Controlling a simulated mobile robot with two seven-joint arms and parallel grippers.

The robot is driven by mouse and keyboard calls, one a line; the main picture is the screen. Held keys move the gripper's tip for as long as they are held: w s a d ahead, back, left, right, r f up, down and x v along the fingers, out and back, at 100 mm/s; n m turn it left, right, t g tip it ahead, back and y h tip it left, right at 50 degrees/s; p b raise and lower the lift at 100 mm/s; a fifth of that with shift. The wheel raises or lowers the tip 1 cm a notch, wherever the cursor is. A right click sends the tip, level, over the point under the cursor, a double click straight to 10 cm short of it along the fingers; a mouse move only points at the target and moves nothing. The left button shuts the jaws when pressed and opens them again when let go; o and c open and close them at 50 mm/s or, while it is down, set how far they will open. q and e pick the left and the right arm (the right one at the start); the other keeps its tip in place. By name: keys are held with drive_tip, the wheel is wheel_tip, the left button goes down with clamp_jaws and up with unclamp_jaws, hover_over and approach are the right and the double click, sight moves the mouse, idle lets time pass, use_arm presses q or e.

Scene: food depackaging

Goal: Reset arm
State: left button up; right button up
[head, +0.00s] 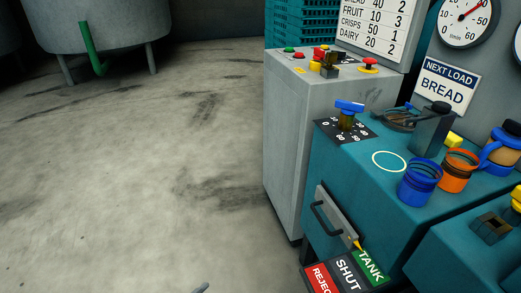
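Neither of my grippers can be made out in the head view. Only a small grey tip shows at the bottom edge, left of centre, and I cannot tell what part it is. The teal machine (330,160) stands at the right. On it are a blue-handled dial (349,107), a blue cup (419,184), an orange cup (458,171) and an empty marked circle (389,162). On its front, a grey handle plate (337,217) has a yellow pointer by the green TANK label (370,267), beside SHUT and REJECT.
A grey cabinet (285,130) with coloured buttons stands behind the machine. A sign (444,86) reads NEXT LOAD BREAD, below a round gauge (467,18). A blue-handled jug (498,155) is at the right. A large grey tank (100,20) stands far left. The concrete floor (130,180) is clear.

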use_arm(q)
drive_tip(key=s+a+f+n+g+y+p, duration=0.1)
drive_tip(key=s+a+f+n+g, duration=0.1)
drive_tip(key=s, duration=0.7)
drive_tip(key=s+a+f+n+g+y+p, duration=0.1)
drive_tip(key=s+a+f+n+g+y, duration=0.1)
drive_tip(key=s+f+n, duration=0.5)
drive_tip(key=s+a+f+n+g+y+p, duration=0.2)
drive_tip(key=s+a+f+n+g, duration=0.2)
drive_tip(key=s, duration=0.8)
drive_tip(key=shift+f+n+g, duration=0.3)
drive_tip(key=shift+n, duration=0.8)
use_arm(e)
drive_tip(key=s+d+f, duration=0.3)
drive_tip(key=s+d, duration=0.2)
drive_tip(key=s, duration=0.2)
drive_tip(key=shift+s+h, duration=0.3)
drive_tip(key=shift+s, duration=0.05)
idle(0.4)
